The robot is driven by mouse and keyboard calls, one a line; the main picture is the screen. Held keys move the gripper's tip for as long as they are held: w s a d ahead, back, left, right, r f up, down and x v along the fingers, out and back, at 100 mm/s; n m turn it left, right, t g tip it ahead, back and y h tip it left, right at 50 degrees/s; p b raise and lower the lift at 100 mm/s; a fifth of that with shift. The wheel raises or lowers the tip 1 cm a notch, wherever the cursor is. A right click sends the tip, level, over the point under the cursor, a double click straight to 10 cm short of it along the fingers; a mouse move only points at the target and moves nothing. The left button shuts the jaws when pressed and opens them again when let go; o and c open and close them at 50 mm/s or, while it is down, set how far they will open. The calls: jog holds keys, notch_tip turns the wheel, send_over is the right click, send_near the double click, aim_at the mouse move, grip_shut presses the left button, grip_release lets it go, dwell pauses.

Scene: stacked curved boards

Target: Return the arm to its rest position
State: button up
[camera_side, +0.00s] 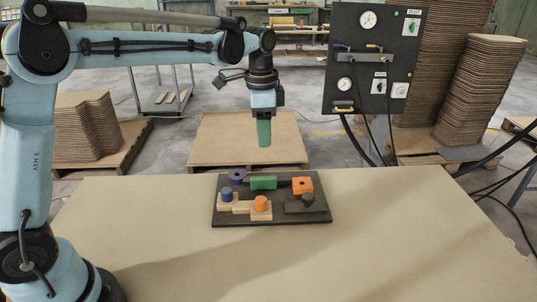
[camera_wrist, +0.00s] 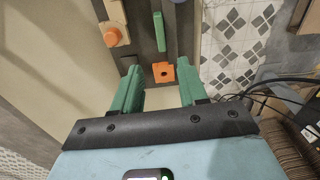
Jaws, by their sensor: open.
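My gripper (camera_side: 264,145) hangs fingers-down in the air above and behind the dark board on the table. Its two green fingers also show in the wrist view (camera_wrist: 160,82), spread apart with nothing held between them. In that view an orange block with a hole (camera_wrist: 163,72) appears beyond the fingertips, in line with the gap. In the side view, my gripper is clear of all the parts on the board.
The table (camera_side: 400,240) is otherwise clear. A gauge panel (camera_side: 350,65) stands behind right.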

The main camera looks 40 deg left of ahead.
jog(key=s+f+n+t, duration=0.2)
jog(key=s+n+t, duration=0.4)
jog(key=s, duration=1.1)
jog(key=a+n, duration=0.1)
jog(key=n, duration=0.1)
jog(key=shift+s+n+t, duration=0.3)
jog(key=shift+s+t, duration=0.05)
jog(key=shift+t, duration=0.05)
